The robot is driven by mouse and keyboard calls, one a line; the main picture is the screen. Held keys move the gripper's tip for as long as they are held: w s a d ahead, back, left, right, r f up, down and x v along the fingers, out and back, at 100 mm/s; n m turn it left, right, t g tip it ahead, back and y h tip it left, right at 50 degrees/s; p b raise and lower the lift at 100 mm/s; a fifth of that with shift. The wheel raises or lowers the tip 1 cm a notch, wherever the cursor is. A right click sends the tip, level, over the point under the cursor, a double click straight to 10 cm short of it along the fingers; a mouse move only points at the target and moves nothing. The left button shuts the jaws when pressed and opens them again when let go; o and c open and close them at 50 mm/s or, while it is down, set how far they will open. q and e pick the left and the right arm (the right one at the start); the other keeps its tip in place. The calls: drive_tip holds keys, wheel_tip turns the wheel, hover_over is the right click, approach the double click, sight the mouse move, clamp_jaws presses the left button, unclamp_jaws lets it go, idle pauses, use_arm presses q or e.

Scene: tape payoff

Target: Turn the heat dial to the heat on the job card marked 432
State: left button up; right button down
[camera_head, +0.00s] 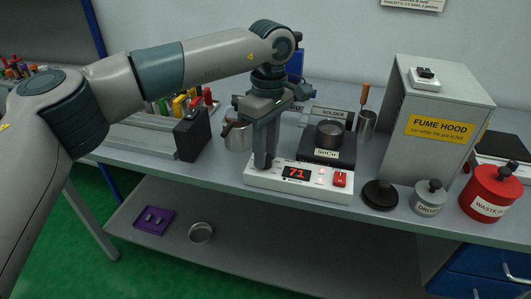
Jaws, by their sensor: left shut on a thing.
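A white control box (310,190) stands at the bench's front edge with a red display (296,173) reading 71 and a red switch (340,180) at its right end. My left gripper (263,163) points down at the left end of this box, its fingers shut on what appears to be the heat dial. The dial itself is hidden by the fingers. Behind the box sits a dark solder pot (329,134) labelled SnCu. No card marked 432 can be made out. A notice (413,4) on the wall is cut off and too small to read. My right gripper is out of view.
A metal jug (237,137) stands just left of my gripper. A grey FUME HOOD box (425,160), a black lid (380,194), a DROSS pot (427,198) and a red WASTE can (490,192) stand to the right. A dark block (192,134) and tools are at left.

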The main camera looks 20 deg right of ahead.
use_arm(q)
drive_tip(key=m, duration=0.3)
drive_tip(key=shift+m, duration=0.3)
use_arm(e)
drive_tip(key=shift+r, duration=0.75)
use_arm(q)
drive_tip(key=o, duration=1)
drive_tip(key=shift+o, duration=0.2)
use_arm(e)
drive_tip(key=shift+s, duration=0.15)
use_arm(q)
drive_tip(key=shift+r, duration=0.15)
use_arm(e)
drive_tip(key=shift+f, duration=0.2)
